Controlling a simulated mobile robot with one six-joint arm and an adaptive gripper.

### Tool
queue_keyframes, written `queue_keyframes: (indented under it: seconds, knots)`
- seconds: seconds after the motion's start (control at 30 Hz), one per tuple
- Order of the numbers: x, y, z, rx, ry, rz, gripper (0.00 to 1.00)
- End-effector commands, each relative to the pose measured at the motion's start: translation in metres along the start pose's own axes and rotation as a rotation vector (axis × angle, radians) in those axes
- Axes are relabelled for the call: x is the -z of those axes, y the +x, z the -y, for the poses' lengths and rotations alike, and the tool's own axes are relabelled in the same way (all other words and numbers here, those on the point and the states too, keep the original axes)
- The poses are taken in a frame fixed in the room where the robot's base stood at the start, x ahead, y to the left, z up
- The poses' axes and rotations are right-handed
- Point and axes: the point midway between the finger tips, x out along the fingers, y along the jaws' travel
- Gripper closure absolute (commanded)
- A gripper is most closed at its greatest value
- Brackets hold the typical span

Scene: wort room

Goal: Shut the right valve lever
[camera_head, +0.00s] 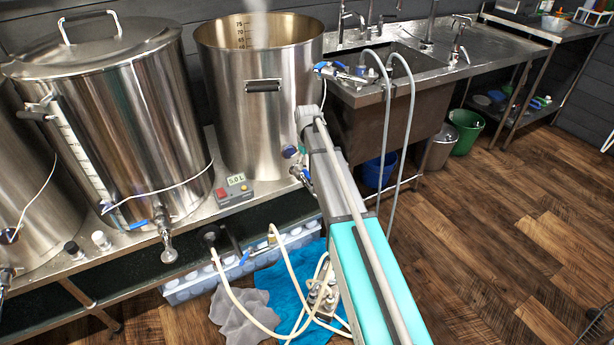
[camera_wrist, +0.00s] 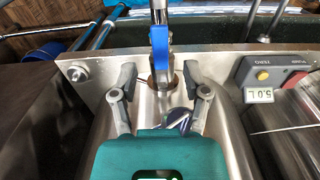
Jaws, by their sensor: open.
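In the wrist view a metal valve (camera_wrist: 158,15) with a blue lever (camera_wrist: 160,58) stands just beyond my gripper (camera_wrist: 158,80), roughly in line with the gap between its fingers. The lever lies along the valve in this view. The fingers are spread apart and empty, and I see no contact with the lever. In the head view the right valve (camera_head: 302,176) shows partly beside my arm, low on the open-topped steel kettle (camera_head: 255,115). My gripper is hidden there by my own arm.
A grey box reading 5.0 L (camera_head: 234,188) sits on the steel bench, close to the gripper in the wrist view (camera_wrist: 270,80). A lidded kettle (camera_head: 125,110) stands left. Hoses (camera_head: 285,275) and a blue cloth (camera_head: 283,283) lie below.

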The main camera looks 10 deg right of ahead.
Motion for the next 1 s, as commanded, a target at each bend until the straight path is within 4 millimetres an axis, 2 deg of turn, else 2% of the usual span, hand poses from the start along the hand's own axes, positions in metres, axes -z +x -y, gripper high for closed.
queue_keyframes:
  seconds: [0.03, 0.4, 0.97, 1.0]
  knots:
    - [0.0, 0.008, 0.0, 0.0, 0.0, 0.0, 0.4]
    - [0.0, 0.032, 0.001, 0.0, -0.001, 0.0, 0.4]
    - [0.0, 0.037, 0.001, 0.0, -0.002, 0.0, 0.4]
    - [0.001, 0.037, 0.001, 0.0, -0.002, 0.0, 0.44]
